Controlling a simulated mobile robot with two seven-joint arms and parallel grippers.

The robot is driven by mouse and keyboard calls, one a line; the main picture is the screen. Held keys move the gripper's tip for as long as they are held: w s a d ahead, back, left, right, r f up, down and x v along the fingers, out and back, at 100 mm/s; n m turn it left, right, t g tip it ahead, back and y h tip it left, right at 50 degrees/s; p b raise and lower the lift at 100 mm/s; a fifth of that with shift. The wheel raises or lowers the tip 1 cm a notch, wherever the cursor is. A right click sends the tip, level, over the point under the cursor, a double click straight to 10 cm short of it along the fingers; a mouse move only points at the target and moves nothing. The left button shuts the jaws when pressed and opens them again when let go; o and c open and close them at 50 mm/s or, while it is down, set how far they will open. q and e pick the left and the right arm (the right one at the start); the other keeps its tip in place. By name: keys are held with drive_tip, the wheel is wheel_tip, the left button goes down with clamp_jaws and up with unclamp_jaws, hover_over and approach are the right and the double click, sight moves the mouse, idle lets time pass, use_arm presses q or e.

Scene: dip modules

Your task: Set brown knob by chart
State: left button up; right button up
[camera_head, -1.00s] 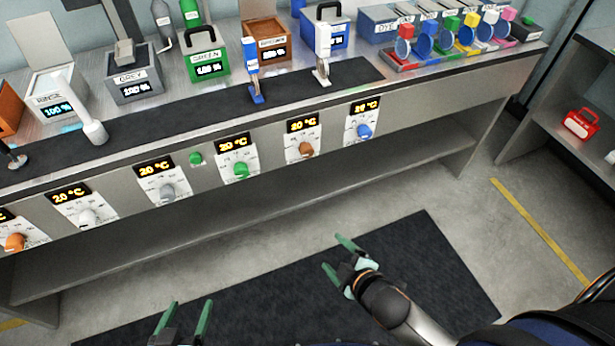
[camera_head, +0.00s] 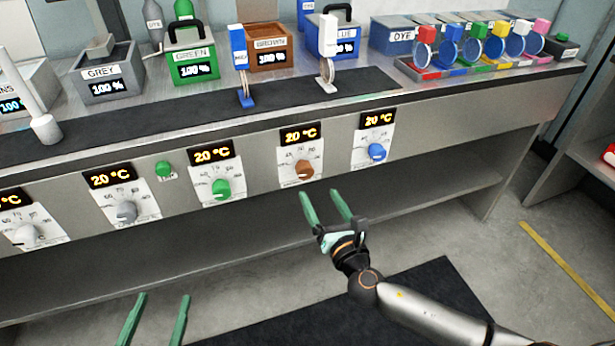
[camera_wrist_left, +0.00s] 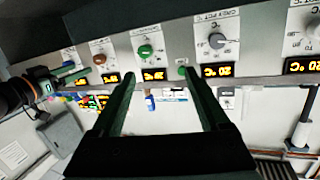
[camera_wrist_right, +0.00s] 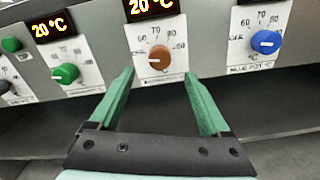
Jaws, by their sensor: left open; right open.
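The brown knob (camera_head: 304,169) sits on a white dial plate on the bench's front panel, under a display reading 20 °C. In the right wrist view the brown knob (camera_wrist_right: 159,57) is ahead, between and beyond the fingers. My right gripper (camera_head: 325,206) is open and empty, a little below and in front of the knob, apart from it. It also shows in the right wrist view (camera_wrist_right: 160,95). My left gripper (camera_head: 160,308) is open and empty at the lower left, well away from the brown knob. The brown knob (camera_wrist_left: 99,59) also shows in the left wrist view. I cannot identify a chart.
The green knob (camera_head: 221,188) and blue knob (camera_head: 377,152) flank the brown one. A green button (camera_head: 164,169) is further left. The bench top holds labelled pots, including a brown box (camera_head: 268,58). A lower shelf (camera_head: 420,196) runs under the panel.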

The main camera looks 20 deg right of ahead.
sight(307, 173)
drive_tip(key=w+b, duration=0.1)
drive_tip(key=w, duration=0.7)
drive_tip(key=shift+w+a, duration=0.15)
drive_tip(key=shift+w, duration=0.1)
use_arm(q)
wheel_tip(307, 173, up, 10)
drive_tip(key=m+t+h, duration=0.1)
drive_tip(key=t+h, duration=0.1)
drive_tip(key=t, duration=0.1)
drive_tip(key=shift+d+f+m+t, duration=0.25)
drive_tip(key=shift+m+t, duration=0.05)
drive_tip(key=shift+m, duration=0.1)
use_arm(e)
drive_tip(key=shift+w, duration=0.35)
use_arm(q)
drive_tip(key=shift+w, duration=0.1)
drive_tip(key=shift+b, duration=0.3)
use_arm(e)
clamp_jaws()
